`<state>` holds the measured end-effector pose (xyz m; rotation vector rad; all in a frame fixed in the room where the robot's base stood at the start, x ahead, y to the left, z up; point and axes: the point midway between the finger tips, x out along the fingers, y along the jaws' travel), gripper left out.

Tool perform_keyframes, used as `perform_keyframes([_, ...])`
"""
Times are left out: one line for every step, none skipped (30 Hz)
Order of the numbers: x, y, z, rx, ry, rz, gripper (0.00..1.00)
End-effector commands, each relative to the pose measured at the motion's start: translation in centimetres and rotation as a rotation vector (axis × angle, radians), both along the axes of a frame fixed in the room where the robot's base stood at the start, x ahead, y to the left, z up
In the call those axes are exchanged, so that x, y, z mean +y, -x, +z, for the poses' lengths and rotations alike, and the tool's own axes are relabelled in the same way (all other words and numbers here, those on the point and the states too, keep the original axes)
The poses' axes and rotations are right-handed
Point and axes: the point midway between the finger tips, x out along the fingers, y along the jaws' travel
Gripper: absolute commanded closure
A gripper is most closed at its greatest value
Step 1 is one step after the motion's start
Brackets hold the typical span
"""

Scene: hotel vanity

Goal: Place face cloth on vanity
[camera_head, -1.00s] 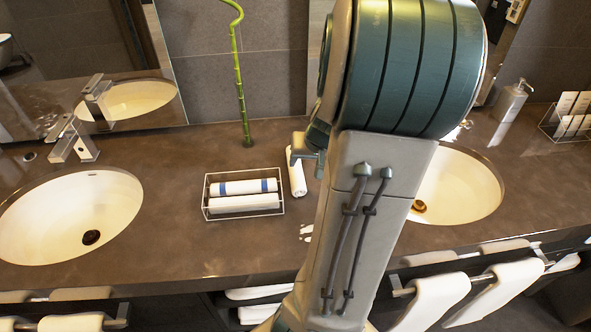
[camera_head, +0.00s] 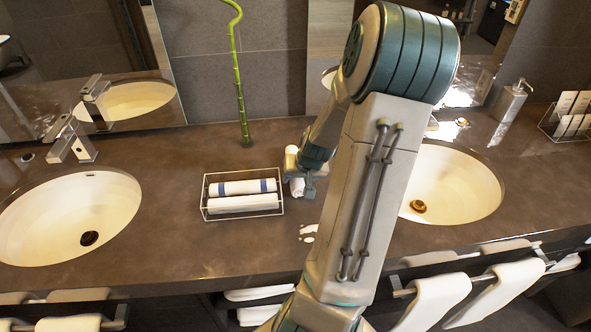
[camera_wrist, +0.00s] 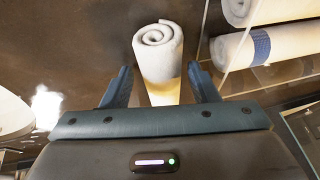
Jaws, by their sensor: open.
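A rolled white face cloth (camera_wrist: 158,52) lies on the brown vanity top (camera_head: 130,262), just right of the wire basket. In the wrist view its spiral end shows between the two blue fingers of my gripper (camera_wrist: 160,88). The fingers are open, one on each side of the roll, with a gap at each side. In the head view the cloth (camera_head: 297,188) is mostly hidden by my gripper (camera_head: 300,190) and wrist.
A wire basket (camera_head: 206,212) holds rolled cloths, one with blue bands. Sinks lie at the left (camera_head: 60,225) and right (camera_head: 455,190). A green bamboo stalk (camera_head: 240,90) stands behind the basket. The counter left of the basket is clear.

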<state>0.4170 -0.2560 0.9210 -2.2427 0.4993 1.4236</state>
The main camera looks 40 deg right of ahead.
Motion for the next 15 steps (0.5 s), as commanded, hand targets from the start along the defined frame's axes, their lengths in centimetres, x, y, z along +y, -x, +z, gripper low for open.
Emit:
perform_keyframes([0.0,-0.05,-0.1,0.0,0.0,0.0,0.46])
perform_keyframes([-0.01,-0.07,-0.11,0.0,0.0,0.0,0.46])
perform_keyframes([-0.01,-0.06,-0.11,0.0,0.0,0.0,0.46])
perform_keyframes([-0.01,-0.06,-0.11,0.0,0.0,0.0,0.46])
perform_keyframes([-0.01,-0.06,-0.11,0.0,0.0,0.0,0.46])
perform_keyframes([-0.01,-0.05,-0.1,0.0,0.0,0.0,0.46])
perform_keyframes([-0.01,-0.05,-0.1,0.0,0.0,0.0,0.46])
perform_keyframes([-0.01,-0.05,-0.1,0.0,0.0,0.0,0.54])
perform_keyframes([-0.01,-0.05,-0.1,0.0,0.0,0.0,0.65])
perform_keyframes([-0.01,-0.05,-0.09,0.0,0.0,0.0,0.74])
perform_keyframes([-0.01,-0.05,-0.09,0.0,0.0,0.0,0.79])
perform_keyframes([-0.01,-0.05,-0.09,0.0,0.0,0.0,0.8])
perform_keyframes([-0.01,-0.04,-0.08,0.0,0.0,0.0,0.8])
perform_keyframes([-0.01,-0.04,-0.08,0.0,0.0,0.0,0.83])
perform_keyframes([-0.02,-0.05,-0.07,0.0,0.0,0.0,0.83])
